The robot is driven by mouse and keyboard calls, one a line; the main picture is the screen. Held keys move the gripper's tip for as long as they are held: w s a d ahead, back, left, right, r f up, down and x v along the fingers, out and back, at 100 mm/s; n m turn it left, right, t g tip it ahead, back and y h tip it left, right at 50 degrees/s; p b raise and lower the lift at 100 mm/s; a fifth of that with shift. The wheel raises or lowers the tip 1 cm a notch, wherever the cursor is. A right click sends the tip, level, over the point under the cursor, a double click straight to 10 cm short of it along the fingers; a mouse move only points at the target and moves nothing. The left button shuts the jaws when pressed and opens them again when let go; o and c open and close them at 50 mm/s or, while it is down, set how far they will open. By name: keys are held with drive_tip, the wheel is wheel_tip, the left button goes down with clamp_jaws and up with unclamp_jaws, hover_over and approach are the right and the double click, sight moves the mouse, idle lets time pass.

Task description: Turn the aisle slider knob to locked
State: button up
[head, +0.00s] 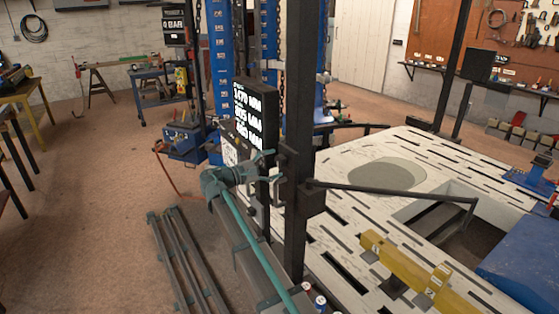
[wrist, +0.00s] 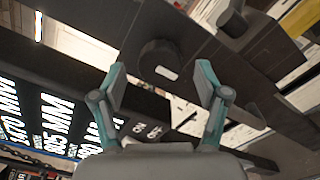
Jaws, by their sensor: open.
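In the wrist view, a round black knob (wrist: 158,58) with a short white mark sits on a dark bar, ahead of and between my fingertips. The mark lies slightly tilted from the picture's horizontal. No lock label is readable by it, so I cannot tell its setting. My gripper (wrist: 166,80) is open and empty, with teal fingers to either side of the knob and no clear contact. In the head view, my gripper (head: 271,171) is beside the dark upright post (head: 299,150); the knob cannot be made out there.
A display with white figures (head: 255,115) stands just beyond my gripper. A second dark cylinder (wrist: 232,23) sticks up at upper right in the wrist view. A dark arm (head: 400,193) extends over the slotted bench (head: 340,205).

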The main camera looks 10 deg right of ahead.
drive_tip(key=shift+x, duration=1.45)
drive_tip(key=c, duration=1.2)
drive_tip(key=shift+o, duration=0.2)
